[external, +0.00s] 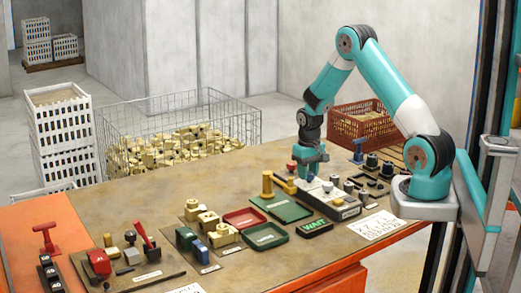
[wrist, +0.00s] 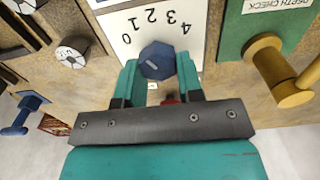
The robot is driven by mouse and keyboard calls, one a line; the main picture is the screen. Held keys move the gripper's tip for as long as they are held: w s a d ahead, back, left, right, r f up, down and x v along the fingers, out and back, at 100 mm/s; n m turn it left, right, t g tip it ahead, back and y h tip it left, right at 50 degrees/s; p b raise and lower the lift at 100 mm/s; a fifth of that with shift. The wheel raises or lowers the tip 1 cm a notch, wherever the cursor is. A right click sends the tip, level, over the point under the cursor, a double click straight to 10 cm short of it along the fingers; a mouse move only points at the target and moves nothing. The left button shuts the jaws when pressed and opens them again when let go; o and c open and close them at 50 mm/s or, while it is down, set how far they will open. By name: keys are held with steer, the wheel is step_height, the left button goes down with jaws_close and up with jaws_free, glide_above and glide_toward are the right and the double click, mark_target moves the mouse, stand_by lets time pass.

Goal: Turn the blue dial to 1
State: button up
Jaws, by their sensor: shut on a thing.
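The blue dial (wrist: 157,60) is a faceted knob on a white panel (wrist: 185,15) printed with 0, 1, 2, 3 and 4, which appears upside down in the wrist view. My gripper (wrist: 157,72) is shut on the dial, with one teal finger on each side. I cannot make out a pointer on the dial, so its setting is unclear. In the external view my gripper (external: 310,158) reaches down to the back right part of the bench, and it hides the dial there.
A brass knob (wrist: 264,55) on a green "DEPTH CHECK" plate stands beside the panel. Green and red trays (external: 244,218) lie on the bench. A red crate (external: 360,125) stands behind.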

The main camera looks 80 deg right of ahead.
steer(key=o, duration=0.9)
steer(key=shift+o, duration=0.2)
step_height(320, 180, up, 18)
steer(key=b, duration=0.1)
steer(key=shift+f+b, duration=0.2)
steer(key=shift+b, duration=0.2)
steer(key=shift+a, duration=0.1)
steer(key=a+r+n+t+y, duration=0.15)
steer(key=a+n, duration=0.25)
steer(key=a, duration=0.8)
steer(key=a+r+n, duration=0.2)
steer(key=a+n, duration=0.1)
steer(key=a, duration=0.9)
steer(key=s+a+n+g+y, duration=0.1)
steer(key=s+a+n+y, duration=0.1)
steer(key=s+a+n, duration=0.7)
steer(key=s+a, duration=0.7)
steer(key=a, duration=0.3)
steer(key=shift+a+f+y, duration=0.2)
steer(key=shift+y, duration=0.15)
